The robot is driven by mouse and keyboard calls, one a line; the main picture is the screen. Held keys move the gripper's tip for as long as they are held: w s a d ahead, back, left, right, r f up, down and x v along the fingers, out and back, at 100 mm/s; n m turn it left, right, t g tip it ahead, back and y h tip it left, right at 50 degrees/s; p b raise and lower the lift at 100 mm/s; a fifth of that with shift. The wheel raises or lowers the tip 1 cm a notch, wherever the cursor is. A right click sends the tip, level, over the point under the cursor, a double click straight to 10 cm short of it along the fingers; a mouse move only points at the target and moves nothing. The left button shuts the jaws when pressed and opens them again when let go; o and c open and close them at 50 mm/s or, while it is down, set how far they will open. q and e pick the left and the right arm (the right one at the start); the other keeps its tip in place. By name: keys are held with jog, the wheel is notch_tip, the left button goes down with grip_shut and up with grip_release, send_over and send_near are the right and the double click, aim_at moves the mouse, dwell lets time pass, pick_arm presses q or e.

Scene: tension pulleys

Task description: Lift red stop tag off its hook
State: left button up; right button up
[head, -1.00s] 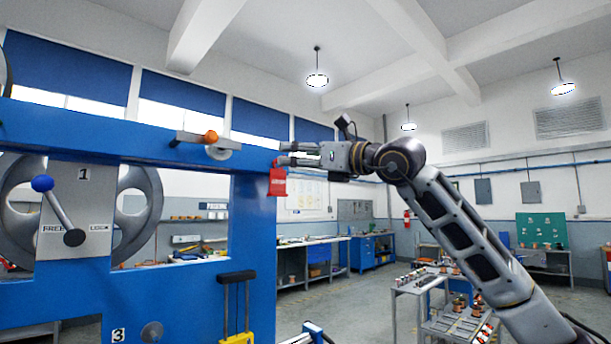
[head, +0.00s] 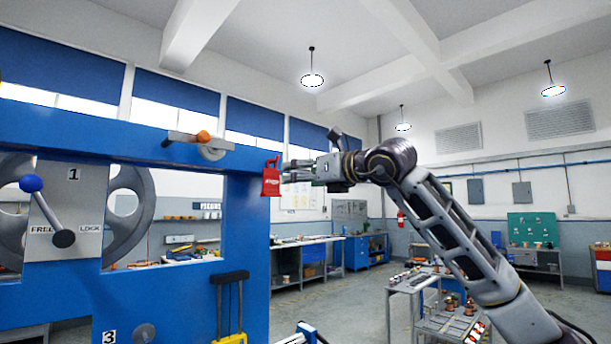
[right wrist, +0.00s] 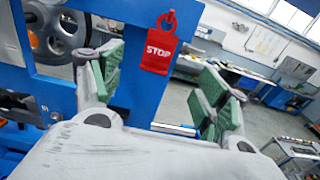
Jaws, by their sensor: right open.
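The red stop tag (head: 271,180) hangs on its hook at the right end of the blue machine frame (head: 250,254) in the head view. In the right wrist view the tag (right wrist: 159,50) reads STOP, hangs upright, and has a loop at its top around the hook. My right gripper (head: 290,172) comes in from the right, level with the tag. In the right wrist view its green-padded fingers (right wrist: 163,92) are spread wide, with the tag seen beyond and between them. They look apart from the tag. My left gripper is not in view.
The blue frame carries an orange-knobbed lever (head: 205,137), a blue-knobbed lever (head: 47,212) on a FREE/LOCK plate, and a yellow-and-black handle piece (head: 230,302) low at its right edge. A parts cart (head: 440,305) stands at right. Open floor lies between frame and cart.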

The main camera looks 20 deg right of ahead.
aim_at(272, 179)
jog(key=p+x, duration=0.2)
jog(key=x, duration=0.5)
jog(key=shift+w+a, duration=0.1)
jog(key=shift+w, duration=0.05)
jog(key=p+x, duration=0.1)
jog(key=x, duration=0.3)
jog(key=shift+w+a+p, duration=0.1)
jog(key=shift+w+p, duration=0.2)
jog(key=shift+w, duration=0.05)
jog(key=shift+w+a, duration=0.15)
jog(key=shift+w, duration=0.45)
jog(key=c, duration=1.1)
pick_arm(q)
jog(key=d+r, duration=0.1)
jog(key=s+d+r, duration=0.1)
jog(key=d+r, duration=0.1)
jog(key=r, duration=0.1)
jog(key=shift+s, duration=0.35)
